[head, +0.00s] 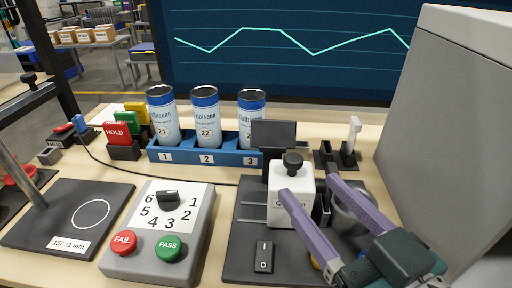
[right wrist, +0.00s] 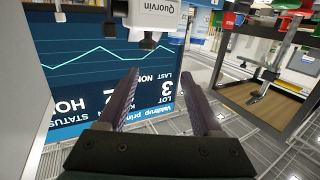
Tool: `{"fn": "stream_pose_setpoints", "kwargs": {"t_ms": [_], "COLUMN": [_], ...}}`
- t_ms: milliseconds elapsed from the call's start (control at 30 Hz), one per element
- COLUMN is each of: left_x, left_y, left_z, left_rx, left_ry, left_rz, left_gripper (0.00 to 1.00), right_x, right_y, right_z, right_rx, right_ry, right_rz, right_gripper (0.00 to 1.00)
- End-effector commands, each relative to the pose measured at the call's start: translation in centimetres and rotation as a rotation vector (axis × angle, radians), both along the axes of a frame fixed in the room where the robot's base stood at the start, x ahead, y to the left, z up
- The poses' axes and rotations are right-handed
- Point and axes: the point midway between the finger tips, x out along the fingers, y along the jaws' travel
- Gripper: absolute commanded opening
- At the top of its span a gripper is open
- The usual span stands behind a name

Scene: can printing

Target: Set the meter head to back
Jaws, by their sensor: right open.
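The meter head (head: 291,205) is a white block with a black knob on top, standing on a dark base plate (head: 240,238) with rails. My right gripper (head: 309,188) reaches in from the lower right with two purple fingers spread open. In the head view one fingertip overlaps the front of the block and the other lies to its right. In the right wrist view the white block (right wrist: 156,14), lettered "Quorvin", appears upside down at the top edge, beyond the fingertips; nothing is between the fingers (right wrist: 158,62). My left gripper is not in view.
A round metal cup (head: 352,208) is right of the head, partly behind my gripper. A small dark screen (head: 273,134) stands behind it. A blue rack (head: 232,157) holds three cans. A dial box (head: 155,258) with FAIL and PASS buttons is left. A grey housing (head: 450,130) bounds the right.

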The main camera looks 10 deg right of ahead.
Motion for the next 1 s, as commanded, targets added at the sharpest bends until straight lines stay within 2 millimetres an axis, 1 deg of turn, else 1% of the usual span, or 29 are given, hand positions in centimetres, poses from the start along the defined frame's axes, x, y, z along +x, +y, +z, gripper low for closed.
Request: {"fn": "stream_pose_setpoints", "kwargs": {"t_ms": [33, 133, 267, 367, 600, 700, 833, 1000], "left_x": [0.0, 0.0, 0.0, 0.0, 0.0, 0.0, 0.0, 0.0], "left_y": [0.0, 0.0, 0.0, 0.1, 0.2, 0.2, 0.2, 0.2], "left_z": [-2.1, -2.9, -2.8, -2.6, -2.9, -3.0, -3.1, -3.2], "left_rx": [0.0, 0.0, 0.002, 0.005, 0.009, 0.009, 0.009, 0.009], "left_ry": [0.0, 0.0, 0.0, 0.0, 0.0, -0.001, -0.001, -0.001], "left_rz": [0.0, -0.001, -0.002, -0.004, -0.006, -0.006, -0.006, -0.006], "left_gripper": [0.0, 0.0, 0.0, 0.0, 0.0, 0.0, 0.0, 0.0], "right_x": [0.1, 0.1, 0.7, 2.0, 6.6, 8.2, 9.4, 10.0], "right_y": [-0.4, -1.2, -1.5, -1.3, -0.8, -0.6, -0.4, -0.4], "right_z": [-2.0, -2.6, -2.4, -2.2, -2.2, -2.3, -2.3, -2.3], "right_rx": [0.0, -0.001, 0.0, 0.001, 0.001, -0.001, 0.001, -0.001], "right_ry": [-0.021, -0.053, -0.068, -0.068, -0.069, -0.068, -0.066, -0.066], "right_rz": [-0.023, -0.061, -0.078, -0.079, -0.078, -0.076, -0.077, -0.076], "right_gripper": [0.67, 0.67, 0.67, 0.67, 0.67, 0.67, 0.67, 0.67]}}
